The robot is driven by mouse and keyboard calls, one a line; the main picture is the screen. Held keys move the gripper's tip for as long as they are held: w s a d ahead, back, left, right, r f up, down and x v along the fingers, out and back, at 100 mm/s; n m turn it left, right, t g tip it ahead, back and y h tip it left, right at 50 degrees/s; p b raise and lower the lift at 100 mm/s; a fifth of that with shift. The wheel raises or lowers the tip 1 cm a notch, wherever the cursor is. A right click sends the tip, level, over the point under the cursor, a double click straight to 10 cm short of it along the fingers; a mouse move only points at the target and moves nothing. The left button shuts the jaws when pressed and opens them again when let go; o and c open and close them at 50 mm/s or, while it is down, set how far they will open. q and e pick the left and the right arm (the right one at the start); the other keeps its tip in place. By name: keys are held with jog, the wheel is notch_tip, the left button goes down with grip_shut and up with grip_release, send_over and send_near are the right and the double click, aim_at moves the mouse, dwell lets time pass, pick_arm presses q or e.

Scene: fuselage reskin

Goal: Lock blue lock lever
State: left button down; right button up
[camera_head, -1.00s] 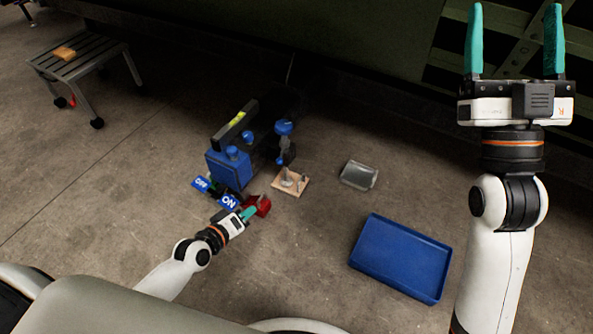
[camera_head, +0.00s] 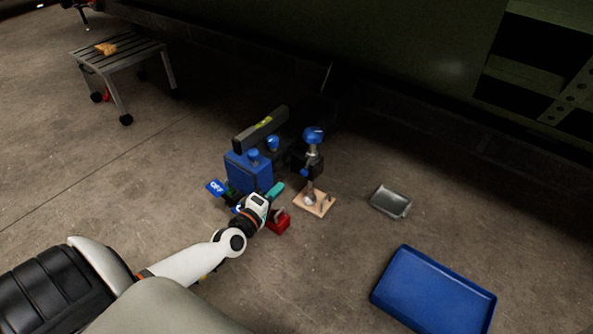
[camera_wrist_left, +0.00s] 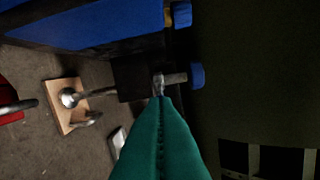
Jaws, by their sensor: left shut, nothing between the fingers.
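A blue machine (camera_head: 250,172) with blue knobs stands on the floor. At its right is a dark post with a large blue knob (camera_head: 313,135) on top and a small blue-ended lever (camera_head: 305,171) low on its side. In the left wrist view, a short metal rod ends in a blue cap (camera_wrist_left: 197,75), which looks like the blue lock lever. My left gripper (camera_head: 278,188) is at the machine's front right. Its teal fingers are shut and empty in the left wrist view (camera_wrist_left: 163,103), with their tips close to the rod; contact cannot be told.
A red block (camera_head: 279,221) lies beside my left gripper. A wooden board with metal fittings (camera_head: 321,207) is to the right. A blue "OFF" sign (camera_head: 216,187) stands left. A grey tray (camera_head: 391,201) and blue tray (camera_head: 435,300) lie on open floor at the right.

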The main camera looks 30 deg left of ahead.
aim_at(307, 165)
pick_arm(q)
jog(key=w+b, duration=0.3)
jog(key=w, duration=0.7)
jog(key=shift+a+f, duration=0.15)
jog(key=shift+f, duration=0.1)
